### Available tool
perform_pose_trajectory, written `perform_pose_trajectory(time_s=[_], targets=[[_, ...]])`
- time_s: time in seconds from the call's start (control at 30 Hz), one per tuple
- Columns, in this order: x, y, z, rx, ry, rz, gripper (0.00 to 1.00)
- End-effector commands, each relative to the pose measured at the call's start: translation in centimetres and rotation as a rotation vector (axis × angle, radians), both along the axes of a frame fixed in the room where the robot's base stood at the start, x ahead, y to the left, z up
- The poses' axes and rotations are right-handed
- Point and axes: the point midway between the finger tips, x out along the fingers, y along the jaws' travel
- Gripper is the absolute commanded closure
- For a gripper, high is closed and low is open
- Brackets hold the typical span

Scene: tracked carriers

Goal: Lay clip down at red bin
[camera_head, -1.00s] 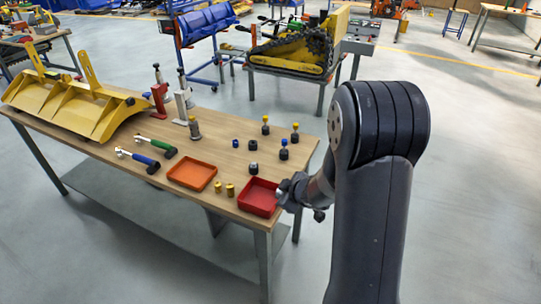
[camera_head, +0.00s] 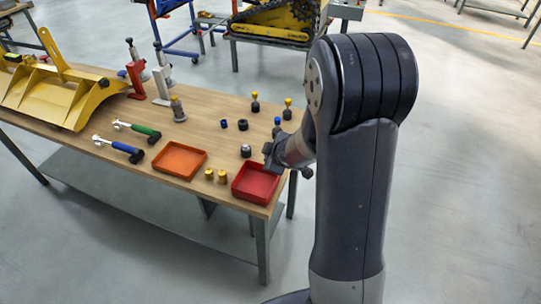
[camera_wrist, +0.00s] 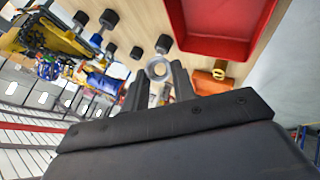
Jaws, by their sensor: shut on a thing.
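The red bin (camera_head: 256,182) is a shallow open tray at the front right corner of the wooden table. It looks empty in the head view, and it fills the top of the wrist view (camera_wrist: 211,46). My gripper (camera_head: 271,158) is by the bin's back right corner. In the wrist view my gripper (camera_wrist: 157,84) is shut on a small silver ring-shaped piece, the clip (camera_wrist: 158,68), held apart from the bin. Most of the clip is hidden between the fingers, and I cannot make it out in the head view.
Two hammer-like tools (camera_head: 119,147) lie further left. The floor right of the table is clear.

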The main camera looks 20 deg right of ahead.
Motion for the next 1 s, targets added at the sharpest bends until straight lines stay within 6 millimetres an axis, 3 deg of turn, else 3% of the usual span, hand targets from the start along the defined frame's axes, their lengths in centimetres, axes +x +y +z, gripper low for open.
perform_pose_trajectory(time_s=[0.6, 1.0], targets=[[0.0, 0.0, -6.7, -0.001, -0.002, 0.002, 0.96], [0.0, 0.0, -9.0, -0.002, -0.002, 0.002, 0.96]])
